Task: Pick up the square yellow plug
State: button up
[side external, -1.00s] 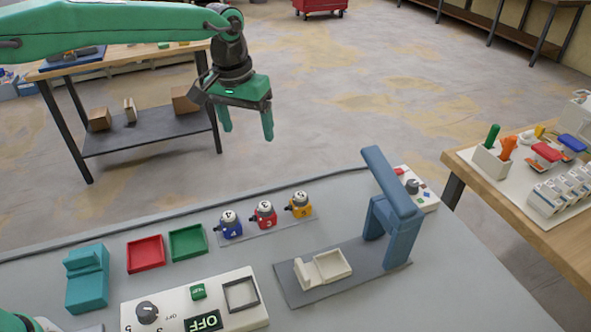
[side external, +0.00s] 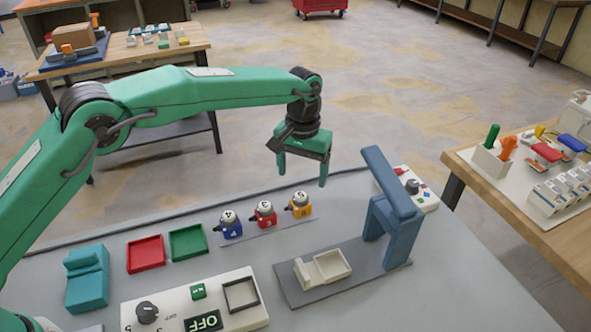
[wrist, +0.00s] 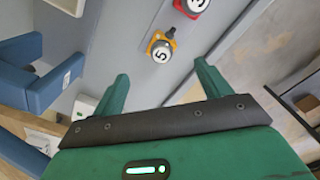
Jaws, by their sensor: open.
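The square yellow plug (side external: 299,208) stands at the right end of a short row of plugs, with a white and dark knob numbered 5 on top. It also shows in the wrist view (wrist: 161,46), ahead of and between my fingers. The red plug (side external: 264,214) and the blue plug (side external: 230,226) stand to its left. My gripper (side external: 301,178) is open and empty, pointing down above and slightly behind the yellow plug, apart from it. Its two green fingers also show in the wrist view (wrist: 160,83).
A blue press-like stand (side external: 388,220) with a cream holder (side external: 323,268) is to the right of the plugs. Red (side external: 145,254) and green (side external: 188,242) trays, a teal block (side external: 87,278) and a switch panel (side external: 172,312) lie left and in front.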

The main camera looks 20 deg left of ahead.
aim_at(300, 196)
jog(key=shift+f, duration=1.3)
jog(key=shift+f, duration=0.1)
jog(key=shift+s+a+f, duration=0.1)
jog(key=shift+f, duration=1.15)
jog(key=shift+s+a+f, duration=0.1)
jog(key=shift+f, duration=1.15)
jog(key=shift+c, duration=0.3)
jog(key=c, duration=1)
jog(key=shift+r, duration=0.2)
